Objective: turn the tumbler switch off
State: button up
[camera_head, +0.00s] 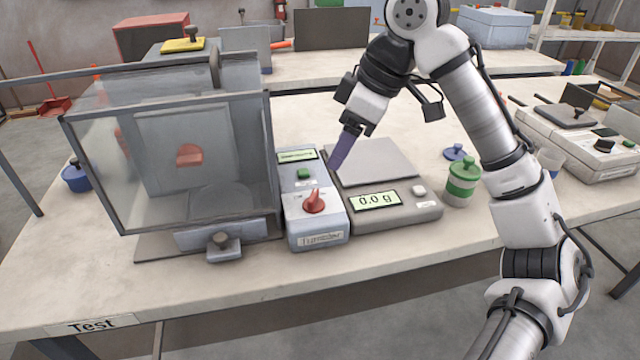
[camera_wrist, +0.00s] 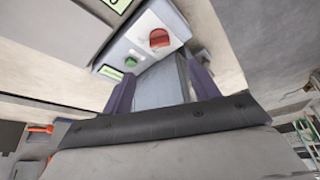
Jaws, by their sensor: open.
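The tumbler control box (camera_head: 317,231) is a grey-blue box labelled "Tumbler" on the bench, just right of the clear tumbler cabinet (camera_head: 185,160). Its red rotary switch (camera_head: 314,201) sits on the upper face, with a green button (camera_head: 303,174) and a small display behind it. My gripper (camera_head: 338,163) is above and behind the switch, to its right, with purple fingers pointing down. In the wrist view the red switch (camera_wrist: 159,38) and green button (camera_wrist: 131,62) show beyond the two spread fingers (camera_wrist: 158,88). The gripper is open, empty and apart from the switch. The switch's exact setting is too small to read.
A scale (camera_head: 390,208) reading 0.0 g stands close on the right of the box. A green-lidded jar (camera_head: 462,184) stands right of the scale. The cabinet hems in the left side; the bench front (camera_head: 400,246) is clear.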

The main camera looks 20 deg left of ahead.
aim_at(314, 195)
jog(key=x, duration=1.1)
jog(key=shift+a+f, duration=0.2)
jog(key=shift+f, duration=0.15)
jog(key=c, duration=1)
